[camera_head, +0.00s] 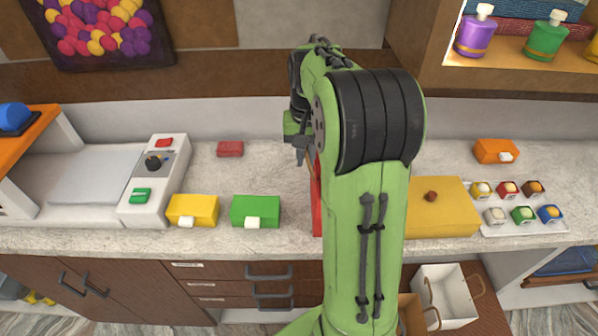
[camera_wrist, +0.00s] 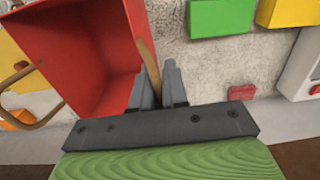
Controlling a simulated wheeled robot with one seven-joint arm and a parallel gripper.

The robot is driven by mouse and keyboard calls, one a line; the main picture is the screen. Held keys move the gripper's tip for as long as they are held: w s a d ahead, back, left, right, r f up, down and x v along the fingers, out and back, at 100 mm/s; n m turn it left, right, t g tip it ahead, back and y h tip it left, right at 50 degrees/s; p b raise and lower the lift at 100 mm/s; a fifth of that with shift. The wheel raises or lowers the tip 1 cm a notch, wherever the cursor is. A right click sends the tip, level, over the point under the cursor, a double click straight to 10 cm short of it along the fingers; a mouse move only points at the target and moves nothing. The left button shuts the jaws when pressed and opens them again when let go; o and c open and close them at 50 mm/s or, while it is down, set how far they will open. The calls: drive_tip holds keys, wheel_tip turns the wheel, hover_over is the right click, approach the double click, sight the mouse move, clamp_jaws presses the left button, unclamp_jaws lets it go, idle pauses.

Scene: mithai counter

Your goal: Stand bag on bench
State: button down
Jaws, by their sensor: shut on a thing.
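A red bag (camera_wrist: 85,55) with tan handles fills the left of the wrist view, its open mouth and inside showing. My gripper (camera_wrist: 158,88) is shut on one tan handle (camera_wrist: 148,62), which runs up between the fingers beside the bag's edge. In the head view only a thin red strip of the bag (camera_head: 316,200) shows. My arm hides the rest there, and my gripper (camera_head: 300,152) is partly hidden too. The strip is over the pale stone bench (camera_head: 285,165). I cannot tell whether the bag's base touches the bench.
Green (camera_head: 255,211) and yellow (camera_head: 193,210) boxes sit left of the bag along the front edge. A small red block (camera_head: 230,148) lies farther back. An orange-yellow box (camera_head: 440,208) and a white tray of jars (camera_head: 530,228) are right. A white bag (camera_head: 450,290) stands below the bench.

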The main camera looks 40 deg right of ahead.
wheel_tip(320, 180, down, 4)
drive_tip(key=shift+s+d+r, duration=0.1)
drive_tip(key=shift+s+r, duration=0.05)
drive_tip(key=shift+r, duration=0.1)
drive_tip(key=c, duration=1.1)
unclamp_jaws()
drive_tip(key=shift+c, duration=0.2)
